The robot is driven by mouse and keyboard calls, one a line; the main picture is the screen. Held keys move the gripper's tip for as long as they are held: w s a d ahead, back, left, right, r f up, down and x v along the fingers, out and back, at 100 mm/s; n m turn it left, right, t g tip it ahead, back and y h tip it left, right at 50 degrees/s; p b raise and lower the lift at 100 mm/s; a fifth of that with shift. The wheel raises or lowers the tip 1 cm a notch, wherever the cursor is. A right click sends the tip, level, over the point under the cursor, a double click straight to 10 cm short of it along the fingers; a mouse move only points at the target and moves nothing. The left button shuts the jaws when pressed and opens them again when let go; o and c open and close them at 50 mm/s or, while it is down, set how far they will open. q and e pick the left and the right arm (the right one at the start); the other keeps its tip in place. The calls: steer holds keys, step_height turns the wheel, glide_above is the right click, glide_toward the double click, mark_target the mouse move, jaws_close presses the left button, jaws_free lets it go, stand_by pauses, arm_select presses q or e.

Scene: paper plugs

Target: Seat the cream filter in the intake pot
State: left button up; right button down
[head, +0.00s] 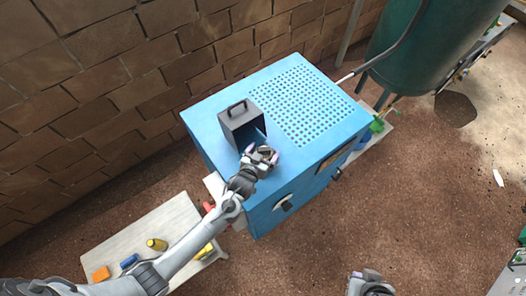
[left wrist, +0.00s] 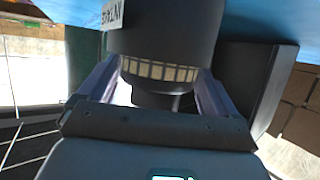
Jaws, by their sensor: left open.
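The intake pot (left wrist: 165,30) is a dark round pot with a pale label, upside down in the left wrist view. The cream filter (left wrist: 158,71) shows as a pleated cream band at the pot's rim, with dark round parts beside it; how deep it sits I cannot tell. My left gripper (head: 264,156) is at the pot on the blue cabinet's top. In the left wrist view its fingers (left wrist: 158,92) are open, one on each side of the filter's end of the pot. My right gripper (head: 371,277) is at the bottom edge of the head view; its fingers are unclear.
A dark grey open-fronted box (head: 240,122) with a handle stands on the blue cabinet (head: 208,127) just behind my left gripper. Perforated holes cover the cabinet's right part. A low bench (head: 150,222) at lower left holds several coloured items. A green tank (head: 412,50) stands at upper right.

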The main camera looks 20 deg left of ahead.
arm_select(q)
steer(key=shift+s+d+f, duration=0.25)
steer(key=shift+d+f, duration=0.05)
steer(key=shift+d, duration=0.05)
steer(key=shift+s+d+r, duration=0.1)
steer(key=shift+s, duration=0.15)
steer(key=a+b+v, duration=0.1)
steer(key=v, duration=0.9)
steer(key=shift+r, duration=0.4)
steer(key=shift+w, duration=0.15)
